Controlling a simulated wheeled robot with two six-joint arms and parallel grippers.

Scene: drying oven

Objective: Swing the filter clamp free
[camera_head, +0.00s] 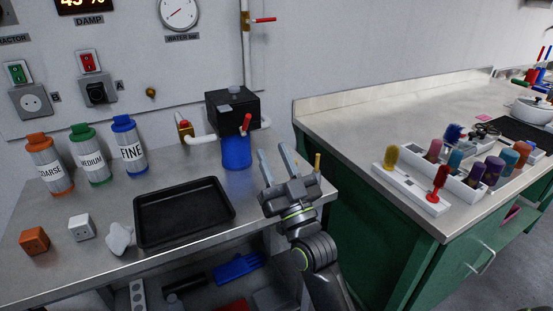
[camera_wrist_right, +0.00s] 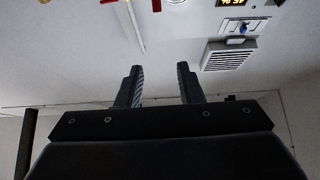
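The filter unit stands at the back of the left bench in the head view, with a black head (camera_head: 232,106) above a blue bowl (camera_head: 237,151). A red lever (camera_head: 246,124) on the front of the black head looks like the clamp and stands roughly upright, slightly tilted. My right gripper (camera_head: 274,157) is in front and to the right of the filter, apart from it, its fingers pointing up. The right wrist view shows its two fingers (camera_wrist_right: 159,72) spread with nothing between them. My left gripper is not in view.
A black tray (camera_head: 184,212) lies left of my right gripper. Labelled FINE (camera_head: 131,145), MEDIUM (camera_head: 90,154) and COARSE (camera_head: 49,163) bottles stand at the back left. A white pipe (camera_head: 247,55) rises behind the filter. A green cabinet (camera_head: 383,220) borders the right side.

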